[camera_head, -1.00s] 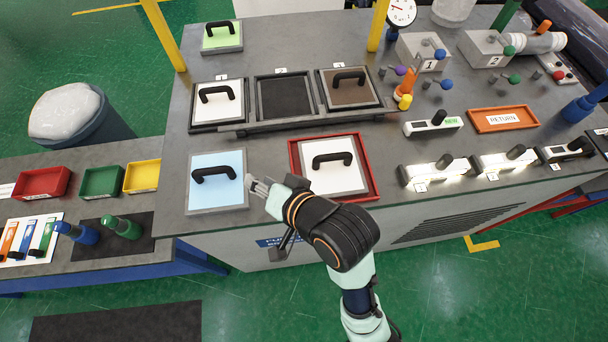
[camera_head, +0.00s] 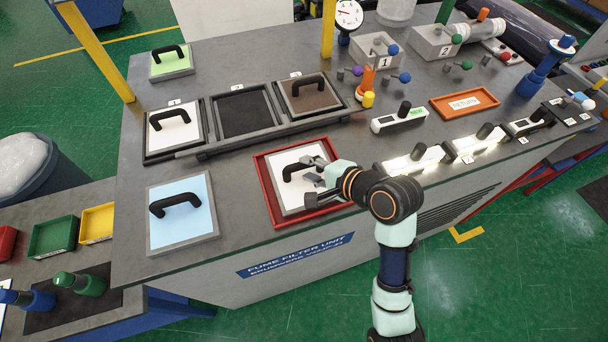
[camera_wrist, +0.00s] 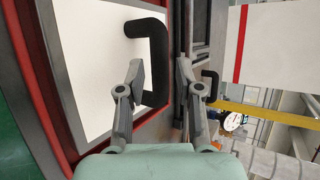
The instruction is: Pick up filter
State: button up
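A white filter panel (camera_head: 290,201) with a black handle (camera_head: 297,169) lies in a red tray (camera_head: 263,188) near the bench's front edge. My gripper (camera_head: 314,180) is at the right end of this handle. In the wrist view the fingers of my gripper (camera_wrist: 163,70) are apart, with the handle's bar (camera_wrist: 160,45) appearing between them. Contact cannot be told. Other handled filters are a light blue one (camera_head: 196,222) left of the tray, a white one (camera_head: 160,140) in slot 1, a brown one (camera_head: 311,101) in slot 3 and a green one (camera_head: 171,69) at the back.
The middle slot (camera_head: 243,112) of the black rack (camera_head: 205,151) holds no handled panel. A pressure gauge (camera_head: 349,14), several coloured valve knobs and an orange RETURN tray (camera_head: 463,104) stand to the right. Yellow posts (camera_head: 95,50) rise at the back. Lit switch boxes (camera_head: 413,158) line the front right.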

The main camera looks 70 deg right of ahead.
aim_at(303, 167)
jog(key=x, duration=0.4)
jog(key=shift+w, duration=0.1)
grip_shut()
